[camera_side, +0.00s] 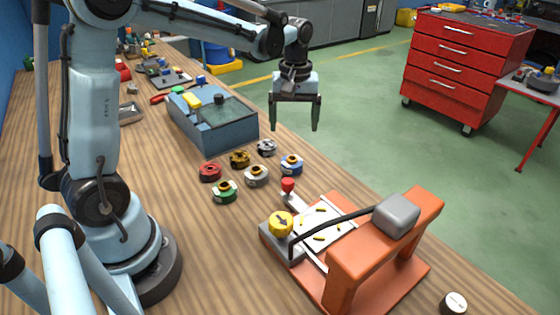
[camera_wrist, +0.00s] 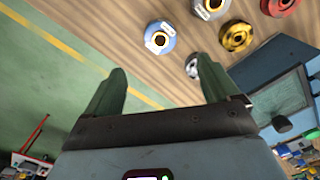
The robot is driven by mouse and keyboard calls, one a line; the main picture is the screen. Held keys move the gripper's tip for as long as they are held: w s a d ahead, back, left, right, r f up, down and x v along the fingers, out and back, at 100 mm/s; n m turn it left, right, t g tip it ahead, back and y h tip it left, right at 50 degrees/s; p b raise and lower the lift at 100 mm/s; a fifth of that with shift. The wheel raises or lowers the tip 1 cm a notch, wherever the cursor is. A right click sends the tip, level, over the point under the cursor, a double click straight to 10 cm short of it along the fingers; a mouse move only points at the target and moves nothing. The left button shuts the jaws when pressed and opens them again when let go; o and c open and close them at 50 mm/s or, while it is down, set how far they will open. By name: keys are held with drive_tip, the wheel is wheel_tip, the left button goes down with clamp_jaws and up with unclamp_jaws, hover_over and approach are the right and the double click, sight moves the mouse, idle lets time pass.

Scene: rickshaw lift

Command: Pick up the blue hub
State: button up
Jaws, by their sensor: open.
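The blue hub (camera_side: 291,165) sits on the wooden bench at the right end of a small group of hubs, close to the bench edge. It also shows in the wrist view (camera_wrist: 160,38), near the top, with a pale top and a dark centre hole. My gripper (camera_side: 295,128) hangs above the bench edge, above and slightly behind the blue hub in the side view. Its two green fingers are apart with nothing between them. In the wrist view my gripper (camera_wrist: 160,80) is open, and the blue hub lies beyond the fingertips.
Red (camera_side: 209,172), gold (camera_side: 239,158), green (camera_side: 223,191) and two silver-grey hubs (camera_side: 256,176) (camera_side: 267,147) stand close by. A blue-grey box (camera_side: 215,125) is behind them. Green floor lies beyond the bench edge.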

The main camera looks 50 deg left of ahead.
sight(292, 158)
drive_tip(key=f, duration=1.1)
drive_tip(key=shift+s+d, duration=0.15)
drive_tip(key=shift+s, duration=0.05)
drive_tip(key=c, duration=1.4)
